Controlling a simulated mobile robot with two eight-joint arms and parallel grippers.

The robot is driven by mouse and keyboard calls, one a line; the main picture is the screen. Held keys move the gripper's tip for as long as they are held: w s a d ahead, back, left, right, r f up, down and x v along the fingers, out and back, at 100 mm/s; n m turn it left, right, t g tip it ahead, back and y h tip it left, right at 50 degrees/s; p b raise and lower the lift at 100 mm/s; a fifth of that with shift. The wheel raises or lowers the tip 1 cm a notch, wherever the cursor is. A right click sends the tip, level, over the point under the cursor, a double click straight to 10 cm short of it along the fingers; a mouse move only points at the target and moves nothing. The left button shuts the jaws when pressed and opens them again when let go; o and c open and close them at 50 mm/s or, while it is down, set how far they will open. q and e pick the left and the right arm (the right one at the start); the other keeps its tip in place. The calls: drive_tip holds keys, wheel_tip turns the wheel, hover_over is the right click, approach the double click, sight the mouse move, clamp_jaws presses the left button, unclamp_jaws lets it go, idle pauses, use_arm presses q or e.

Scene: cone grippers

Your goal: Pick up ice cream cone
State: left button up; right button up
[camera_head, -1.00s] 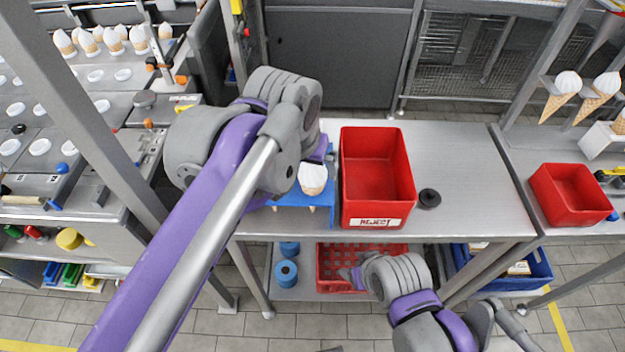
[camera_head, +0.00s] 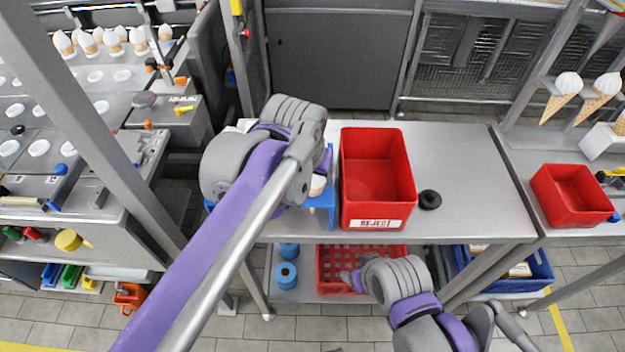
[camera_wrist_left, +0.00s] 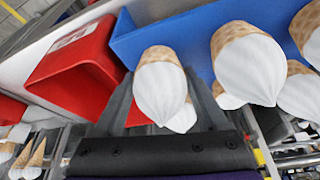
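An ice cream cone (camera_wrist_left: 161,88) with a white top and waffle rim stands in the blue rack (camera_wrist_left: 185,32). In the left wrist view my left gripper (camera_wrist_left: 162,80) has its two dark fingers apart, one on each side of this cone; contact is not clear. More cones (camera_wrist_left: 248,65) stand in the rack at the right. In the head view my left arm covers most of the blue rack (camera_head: 321,204), and one cone (camera_head: 317,185) shows partly beside it. My right gripper (camera_head: 350,280) is low, before the lower shelf; its fingers are too small to judge.
A red reject bin (camera_head: 378,209) stands on the metal table (camera_head: 470,190) close to the right of the rack. A black round object (camera_head: 429,199) lies right of the bin. Another red bin (camera_head: 570,195) stands farther right. The table's right part is clear.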

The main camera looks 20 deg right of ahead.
use_arm(q)
drive_tip(key=shift+c, duration=0.8)
wheel_tip(320, 180, up, 10)
drive_tip(key=shift+p, duration=0.55)
